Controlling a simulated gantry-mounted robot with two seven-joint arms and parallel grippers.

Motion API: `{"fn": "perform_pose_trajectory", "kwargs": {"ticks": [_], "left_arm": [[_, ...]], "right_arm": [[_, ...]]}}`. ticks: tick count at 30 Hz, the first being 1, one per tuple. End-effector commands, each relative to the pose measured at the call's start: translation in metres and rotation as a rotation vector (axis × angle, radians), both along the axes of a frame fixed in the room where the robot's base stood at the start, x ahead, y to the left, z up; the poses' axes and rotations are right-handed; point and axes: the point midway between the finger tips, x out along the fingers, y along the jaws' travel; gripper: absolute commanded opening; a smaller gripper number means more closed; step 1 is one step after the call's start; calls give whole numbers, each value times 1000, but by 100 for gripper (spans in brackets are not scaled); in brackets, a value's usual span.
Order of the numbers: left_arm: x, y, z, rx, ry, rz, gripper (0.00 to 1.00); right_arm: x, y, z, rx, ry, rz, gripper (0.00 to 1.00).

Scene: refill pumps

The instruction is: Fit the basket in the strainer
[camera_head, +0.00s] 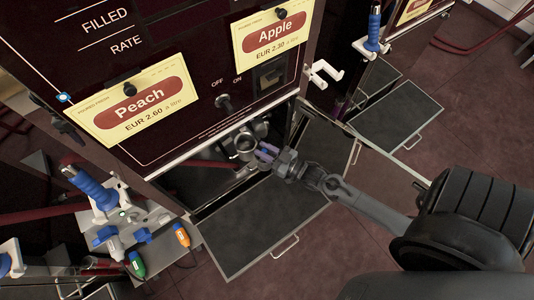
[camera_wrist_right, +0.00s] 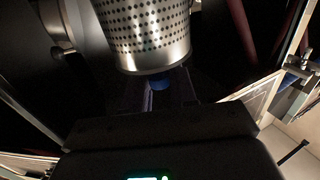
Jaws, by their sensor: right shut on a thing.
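The basket (camera_wrist_right: 145,32) is a shiny perforated metal cylinder with a plain rim, at the top of the right wrist view. My right gripper (camera_head: 267,153) is shut on it; a blue fingertip (camera_wrist_right: 160,83) shows just under the rim in the wrist view. In the head view, the gripper reaches into the opening at the pump's foot, against round metal parts (camera_head: 246,144). The strainer appears to be among these parts, but I cannot clearly tell it from the basket there. Whether the basket is inside the strainer is not visible. My left gripper is not in view.
The dark pump cabinet (camera_head: 205,65) rises above the opening. A lowered dark panel (camera_head: 245,225) with a handle lies in front, under my right arm. Blue-handled nozzles (camera_head: 95,188) and a small grey table (camera_head: 150,215) stand at left.

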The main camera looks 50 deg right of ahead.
Motion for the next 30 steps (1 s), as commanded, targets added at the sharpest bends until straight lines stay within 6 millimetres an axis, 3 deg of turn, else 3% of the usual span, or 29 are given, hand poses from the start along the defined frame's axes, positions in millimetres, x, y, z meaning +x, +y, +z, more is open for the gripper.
{"fn": "perform_pose_trajectory", "kwargs": {"ticks": [30], "left_arm": [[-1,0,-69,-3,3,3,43]], "right_arm": [[99,-24,-3,-2,-3,0,10]]}}
